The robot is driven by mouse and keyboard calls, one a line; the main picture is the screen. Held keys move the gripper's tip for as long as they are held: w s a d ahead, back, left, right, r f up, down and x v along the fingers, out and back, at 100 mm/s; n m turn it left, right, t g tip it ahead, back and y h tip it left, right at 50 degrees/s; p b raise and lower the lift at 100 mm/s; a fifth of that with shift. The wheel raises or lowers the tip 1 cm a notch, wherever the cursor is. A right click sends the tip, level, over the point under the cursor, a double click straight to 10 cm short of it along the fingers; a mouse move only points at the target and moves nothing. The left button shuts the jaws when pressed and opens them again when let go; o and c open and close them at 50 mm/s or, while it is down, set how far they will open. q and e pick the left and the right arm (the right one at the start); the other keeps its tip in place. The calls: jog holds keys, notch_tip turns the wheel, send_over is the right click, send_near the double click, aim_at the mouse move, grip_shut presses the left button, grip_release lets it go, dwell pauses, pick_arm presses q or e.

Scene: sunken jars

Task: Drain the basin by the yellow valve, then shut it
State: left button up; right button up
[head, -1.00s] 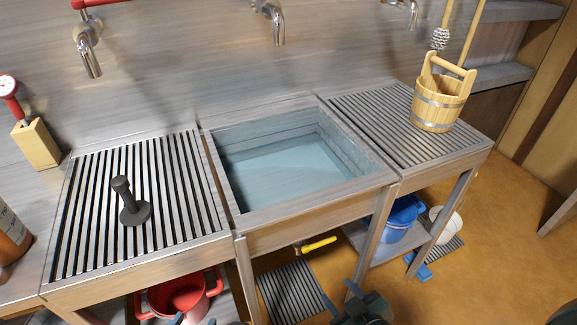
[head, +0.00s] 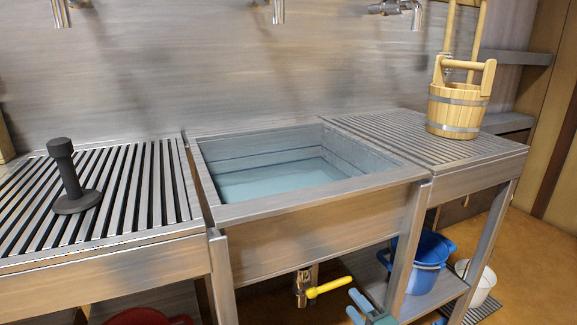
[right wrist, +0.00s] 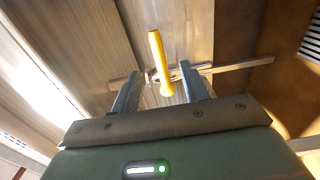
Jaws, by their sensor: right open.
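The basin (head: 320,200) is sunk in the counter and holds pale blue water (head: 280,178) below its rim. Beneath its front hangs a brass valve (head: 302,284) with a yellow lever (head: 328,288) pointing right and slightly up. My right gripper (head: 352,303) is open, close by the lever's free end. In the right wrist view, the yellow lever (right wrist: 158,52) reaches between the spread fingers of the right gripper (right wrist: 160,72), with gaps on both sides; contact does not show.
A black-handled plug or stopper (head: 72,180) stands on the left slatted board. A wooden pail (head: 456,110) stands on the right board. Below right are a blue bucket (head: 426,262) and a white one (head: 482,284). A counter leg (head: 404,250) stands just right of the valve.

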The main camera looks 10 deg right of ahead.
aim_at(340, 283)
jog(key=b+x, duration=0.2)
jog(key=x, duration=0.5)
jog(key=shift+w, duration=0.2)
jog(key=shift+a, duration=0.1)
grip_shut()
